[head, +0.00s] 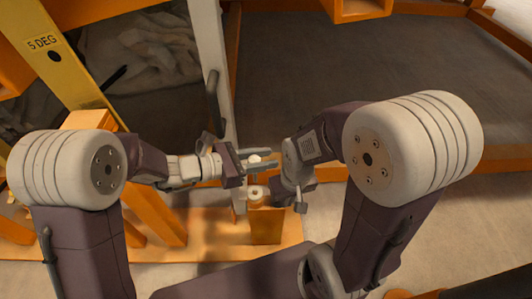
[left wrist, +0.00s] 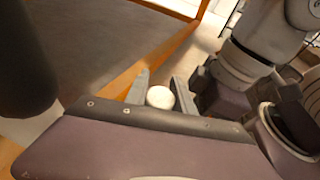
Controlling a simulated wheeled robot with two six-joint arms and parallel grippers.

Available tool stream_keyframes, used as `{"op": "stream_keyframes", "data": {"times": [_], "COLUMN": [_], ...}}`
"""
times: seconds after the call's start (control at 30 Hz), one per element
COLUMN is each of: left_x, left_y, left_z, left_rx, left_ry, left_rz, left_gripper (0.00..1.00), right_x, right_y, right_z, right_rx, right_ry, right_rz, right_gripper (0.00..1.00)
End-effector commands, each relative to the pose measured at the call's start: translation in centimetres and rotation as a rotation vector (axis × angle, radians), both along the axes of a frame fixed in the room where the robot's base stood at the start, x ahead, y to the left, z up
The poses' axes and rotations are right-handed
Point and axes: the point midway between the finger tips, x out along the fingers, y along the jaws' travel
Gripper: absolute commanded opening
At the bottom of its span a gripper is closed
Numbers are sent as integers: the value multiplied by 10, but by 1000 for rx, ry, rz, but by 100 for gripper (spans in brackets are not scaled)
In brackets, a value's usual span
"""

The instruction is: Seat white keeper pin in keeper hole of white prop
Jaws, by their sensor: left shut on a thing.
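The white keeper pin (head: 254,159) is between the fingers of my left gripper (head: 260,160), which is shut on it. In the left wrist view, the pin's round white top (left wrist: 160,97) shows between the two grey fingers. The pin is above an orange block (head: 266,225) whose top carries a small whitish round piece with a dark centre (head: 257,191). The long whitish upright bar (head: 212,60), seemingly the white prop, stands just left of the pin. I cannot make out its keeper hole. My right gripper (head: 301,194) is right of the orange block; its fingers are unclear.
A yellow post marked 5 DEG (head: 52,55) stands at the upper left. A dark bed with an orange frame (head: 380,90) fills the upper right. Heaped pale sand or cloth (head: 145,50) lies behind the bar. An orange base board (head: 205,240) lies below.

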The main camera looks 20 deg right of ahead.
Motion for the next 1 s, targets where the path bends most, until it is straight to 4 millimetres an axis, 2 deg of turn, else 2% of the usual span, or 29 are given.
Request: {"op": "stream_keyframes", "data": {"times": [0.23, 0.6, 0.77, 1.0], "left_x": [4, 5, 5, 5], "left_y": [3, 3, 3, 3], "left_z": [8, 8, -2, -29], "left_rx": [-2, -5, -5, -3], "left_ry": [-6, -9, -9, -7], "left_rz": [12, 15, 15, 15], "left_gripper": [0, 0, 0, 0], "right_x": [0, 0, 0, 0], "right_y": [0, 0, 0, 0], "right_z": [5, 4, -5, -29], "right_rx": [0, 0, 0, 0], "right_ry": [0, 0, 0, 0], "right_rz": [0, 0, 0, 0], "right_gripper": [0, 0, 0, 0]}}
